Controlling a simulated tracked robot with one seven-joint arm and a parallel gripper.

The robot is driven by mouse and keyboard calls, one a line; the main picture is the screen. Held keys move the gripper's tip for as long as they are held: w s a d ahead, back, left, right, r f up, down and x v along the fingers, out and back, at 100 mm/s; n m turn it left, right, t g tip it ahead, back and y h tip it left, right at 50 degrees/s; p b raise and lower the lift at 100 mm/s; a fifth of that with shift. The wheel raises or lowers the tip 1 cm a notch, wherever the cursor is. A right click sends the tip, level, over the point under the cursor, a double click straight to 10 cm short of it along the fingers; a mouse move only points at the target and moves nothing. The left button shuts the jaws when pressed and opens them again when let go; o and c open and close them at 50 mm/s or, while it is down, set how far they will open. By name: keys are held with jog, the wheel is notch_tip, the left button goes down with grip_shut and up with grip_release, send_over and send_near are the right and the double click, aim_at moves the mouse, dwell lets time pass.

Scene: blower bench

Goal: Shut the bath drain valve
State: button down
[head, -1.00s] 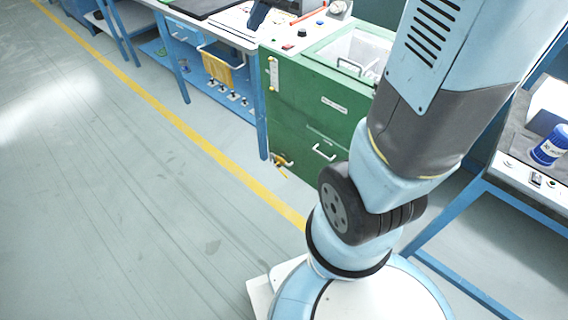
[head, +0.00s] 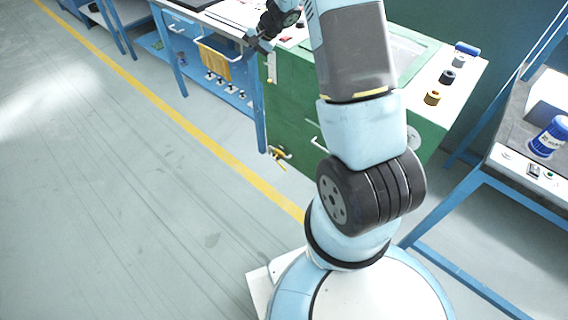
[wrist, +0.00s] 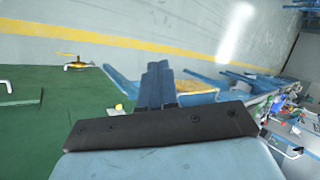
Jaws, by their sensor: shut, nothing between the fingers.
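The bath is a green cabinet (head: 290,115) beside the blue bench. Its drain valve (head: 279,153), a small brass fitting with a yellow lever, sticks out low on the front. In the wrist view the drain valve (wrist: 78,65) shows at upper left, its lever lying roughly along the green panel's edge; I cannot tell its exact setting. My gripper (head: 253,42) is above and left of the bath's upper front corner, well above the valve and apart from it. In the wrist view its fingers (wrist: 158,72) are together and hold nothing.
A grey bench with a blue-and-white tub (head: 549,137) is at right. The floor in front is clear, crossed by a yellow line (head: 190,128).

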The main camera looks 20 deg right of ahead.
jog(key=w+d+f+m, duration=0.1)
jog(key=w+f, duration=0.1)
jog(key=f, duration=0.4)
jog(key=w+d+f+m, duration=0.1)
jog(key=d+f, duration=0.1)
jog(key=f, duration=0.5)
jog(key=m+h, duration=0.4)
jog(key=h, duration=0.1)
send_near(282, 166)
jog(key=shift+g, duration=0.3)
jog(key=x, duration=0.7)
jog(key=shift+w+d, duration=0.15)
jog(key=shift+w, duration=0.05)
